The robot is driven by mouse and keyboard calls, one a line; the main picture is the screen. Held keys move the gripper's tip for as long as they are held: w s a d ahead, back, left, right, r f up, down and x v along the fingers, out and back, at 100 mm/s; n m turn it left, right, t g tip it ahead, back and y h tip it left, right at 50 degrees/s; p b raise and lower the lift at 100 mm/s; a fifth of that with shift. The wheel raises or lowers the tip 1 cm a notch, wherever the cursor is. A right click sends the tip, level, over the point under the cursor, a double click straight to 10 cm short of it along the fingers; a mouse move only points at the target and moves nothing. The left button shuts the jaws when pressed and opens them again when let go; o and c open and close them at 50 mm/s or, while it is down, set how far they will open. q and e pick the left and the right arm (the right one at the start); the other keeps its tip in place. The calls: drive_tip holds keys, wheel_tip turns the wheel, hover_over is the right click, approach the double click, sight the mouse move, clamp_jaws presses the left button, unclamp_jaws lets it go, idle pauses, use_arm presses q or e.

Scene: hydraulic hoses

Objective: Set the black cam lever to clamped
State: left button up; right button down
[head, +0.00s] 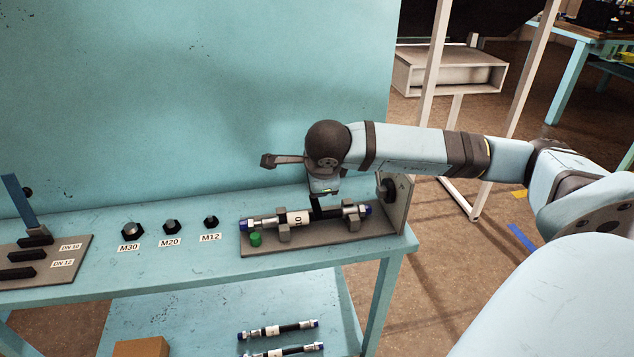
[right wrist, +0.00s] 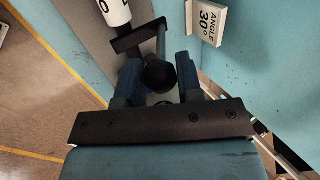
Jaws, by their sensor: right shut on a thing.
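The black cam lever (head: 317,208) stands by the hose fixture (head: 300,243) on the bench, partly hidden under my right wrist. In the right wrist view the lever's round black knob (right wrist: 160,76) sits between the two blue fingers, and its bar runs up toward the hose. My right gripper (right wrist: 159,82) is shut on the knob. A hose (head: 298,219) with metal ends and a white label lies across two grey cradles of the fixture. The lever's exact angle is hard to tell. My left gripper is not in view.
An upright grey plate (head: 402,205) with a black knob (head: 388,189) closes the fixture's right end. A green button (head: 255,239) is at its left. M30, M20 and M12 parts (head: 172,228) stand left. An ANGLE 30° sign (right wrist: 207,22) is close to the gripper.

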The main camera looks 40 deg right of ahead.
drive_tip(key=c, duration=1.1)
unclamp_jaws()
drive_tip(key=shift+s+a+f, duration=0.35)
drive_tip(key=shift+s+f, duration=0.05)
drive_tip(key=shift+f, duration=0.1)
drive_tip(key=o, duration=0.3)
drive_tip(key=shift+s+r, duration=0.1)
drive_tip(key=shift+r, duration=0.1)
drive_tip(key=shift+d+r, duration=0.15)
drive_tip(key=shift+r, duration=0.1)
drive_tip(key=shift+r, duration=0.25)
drive_tip(key=p+v, duration=0.1)
drive_tip(key=v, duration=1.2)
